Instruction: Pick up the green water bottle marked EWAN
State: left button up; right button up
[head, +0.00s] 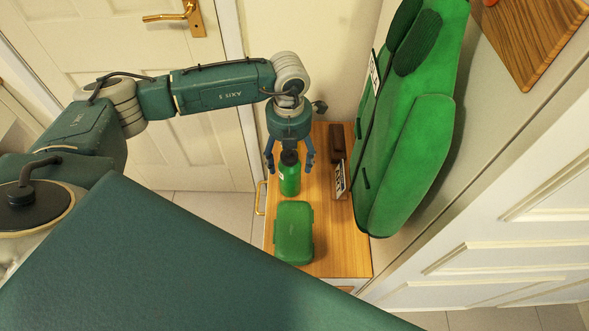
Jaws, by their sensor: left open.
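The green water bottle (289,181) with a dark cap stands on the wooden top of a small cabinet (342,249). My right gripper is not in view.
A green lunch box (294,232) lies just in front of the bottle. A brown block-like item (337,142) and a small name card (341,180) stand to the right. A large green backpack (415,155) hangs along the right side. A white door (150,110) is behind.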

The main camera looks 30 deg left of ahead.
pick_arm(q)
jog(key=shift+s+f, duration=0.2)
jog(key=shift+f, duration=1.05)
jog(key=f, duration=0.3)
jog(key=f+p, duration=0.1)
jog(key=shift+w+a+f, duration=0.1)
jog(key=shift+w+f, duration=0.15)
jog(key=shift+f, duration=0.3)
jog(key=shift+c, duration=0.5)
jog(key=c, duration=0.9)
jog(key=shift+w+r, duration=0.1)
jog(key=c, duration=0.7)
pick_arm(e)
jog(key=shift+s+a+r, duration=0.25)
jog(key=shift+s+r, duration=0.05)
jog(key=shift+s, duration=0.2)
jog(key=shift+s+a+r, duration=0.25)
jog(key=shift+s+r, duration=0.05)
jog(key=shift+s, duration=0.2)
